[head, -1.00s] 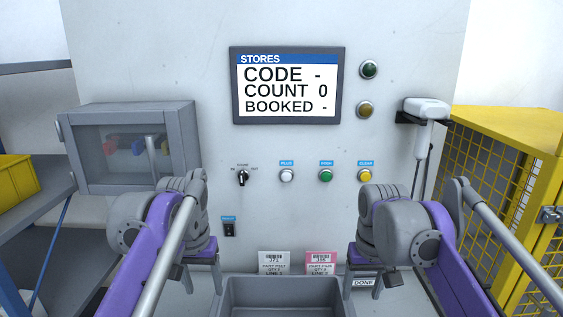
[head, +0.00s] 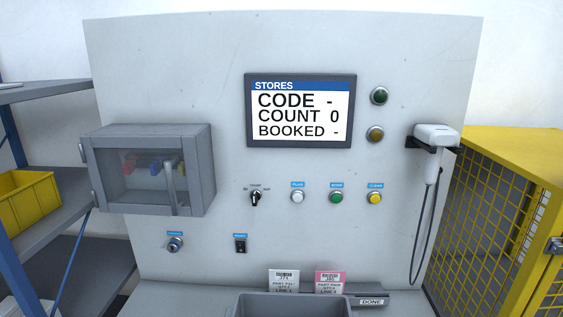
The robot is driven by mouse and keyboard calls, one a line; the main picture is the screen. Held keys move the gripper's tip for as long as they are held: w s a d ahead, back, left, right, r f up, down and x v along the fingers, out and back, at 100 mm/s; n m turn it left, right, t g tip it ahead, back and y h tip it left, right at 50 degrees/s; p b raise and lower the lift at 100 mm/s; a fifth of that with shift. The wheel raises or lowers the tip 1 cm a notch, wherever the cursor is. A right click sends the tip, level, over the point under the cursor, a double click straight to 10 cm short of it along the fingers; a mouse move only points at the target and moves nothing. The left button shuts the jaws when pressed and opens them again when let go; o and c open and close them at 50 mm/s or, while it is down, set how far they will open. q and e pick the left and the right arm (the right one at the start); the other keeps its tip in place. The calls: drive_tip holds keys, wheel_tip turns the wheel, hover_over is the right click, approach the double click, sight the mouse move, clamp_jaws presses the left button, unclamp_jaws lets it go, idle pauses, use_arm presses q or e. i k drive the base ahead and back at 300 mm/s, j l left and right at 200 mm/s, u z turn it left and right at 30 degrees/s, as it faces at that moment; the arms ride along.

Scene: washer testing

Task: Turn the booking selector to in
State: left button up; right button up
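The booking selector (head: 255,198) is a small black rotary knob on the grey panel, below and left of the screen. A small label sits above it with a word on each side, too small to read surely. Its handle looks about upright; I cannot tell its exact setting. The screen (head: 300,111) reads STORES, CODE -, COUNT 0, BOOKED -. Neither of my grippers shows in the head view.
White, green and yellow buttons (head: 336,198) sit right of the selector. A grey windowed box (head: 150,170) juts out at left. A scanner (head: 436,134) hangs at right. A key switch (head: 175,244) and rocker switch (head: 240,246) sit below. A grey bin (head: 290,299) and two tags stand in front.

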sight(255, 196)
drive_tip(key=j, duration=1.7)
drive_tip(key=k+z, duration=0.05)
